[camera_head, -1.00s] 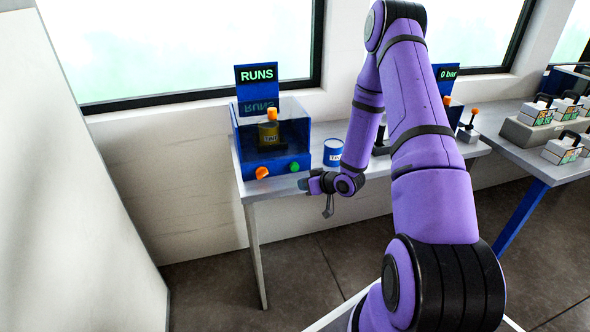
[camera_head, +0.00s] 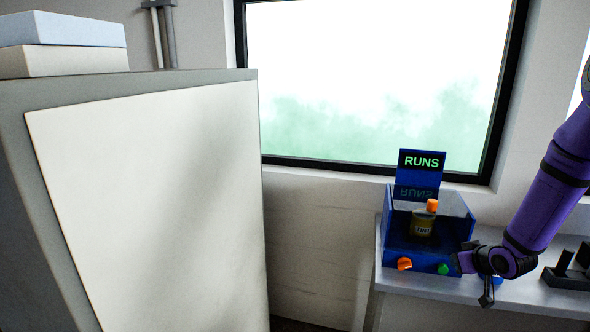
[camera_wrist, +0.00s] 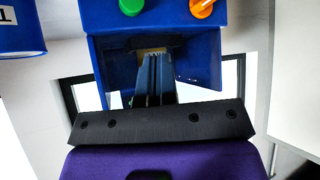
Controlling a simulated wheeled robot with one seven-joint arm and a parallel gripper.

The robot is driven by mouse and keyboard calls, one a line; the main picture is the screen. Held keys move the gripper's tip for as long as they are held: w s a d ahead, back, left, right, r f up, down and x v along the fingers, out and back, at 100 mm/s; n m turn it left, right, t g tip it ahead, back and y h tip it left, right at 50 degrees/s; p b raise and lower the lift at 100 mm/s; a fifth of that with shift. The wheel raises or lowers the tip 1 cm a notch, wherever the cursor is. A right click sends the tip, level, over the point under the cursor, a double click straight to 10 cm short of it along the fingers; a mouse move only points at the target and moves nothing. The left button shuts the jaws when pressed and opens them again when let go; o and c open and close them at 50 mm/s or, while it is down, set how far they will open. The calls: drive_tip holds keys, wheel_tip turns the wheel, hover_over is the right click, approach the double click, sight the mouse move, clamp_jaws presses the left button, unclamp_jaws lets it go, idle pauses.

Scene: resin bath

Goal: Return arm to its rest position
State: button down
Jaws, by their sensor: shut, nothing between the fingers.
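My purple arm reaches in from the right in the head view. My gripper (camera_head: 461,262) is shut and empty, just right of the green button (camera_head: 443,269) on the front of the blue box (camera_head: 421,261). I cannot tell whether it touches the box. In the wrist view my gripper's fingers (camera_wrist: 155,78) are together, in front of the blue box (camera_wrist: 205,50). The green button (camera_wrist: 131,5) and the orange knob (camera_wrist: 202,7) show at the top there.
The box holds a tin (camera_head: 422,224) with an orange top, below a RUNS sign (camera_head: 421,162). A blue can (camera_wrist: 18,30) stands beside it. A black holder (camera_head: 568,275) is on the grey table (camera_head: 440,290). A large cabinet (camera_head: 150,200) fills the left.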

drive_tip(key=s+a+r+g+h, duration=0.1)
drive_tip(key=s+a+r, duration=0.15)
drive_tip(key=r, duration=0.45)
drive_tip(key=s+a+r+m+h, duration=0.15)
drive_tip(key=s+r, duration=0.25)
drive_tip(key=r, duration=0.4)
drive_tip(key=s+a+r+g+h, duration=0.1)
drive_tip(key=s+a+r, duration=0.15)
drive_tip(key=r, duration=0.45)
drive_tip(key=s+a+r+g, duration=0.1)
drive_tip(key=s+a+r, duration=0.2)
drive_tip(key=s, duration=0.5)
drive_tip(key=s+a+r+y, duration=0.1)
drive_tip(key=s+a+r, duration=0.2)
drive_tip(key=s, duration=0.5)
drive_tip(key=s+a+r+g, duration=0.1)
drive_tip(key=s+a+r, duration=0.2)
drive_tip(key=s, duration=0.5)
drive_tip(key=shift+s+r+m+g+y, duration=0.3)
drive_tip(key=shift+s+r+m+y, duration=0.05)
drive_tip(key=shift+s+r+m, duration=0.1)
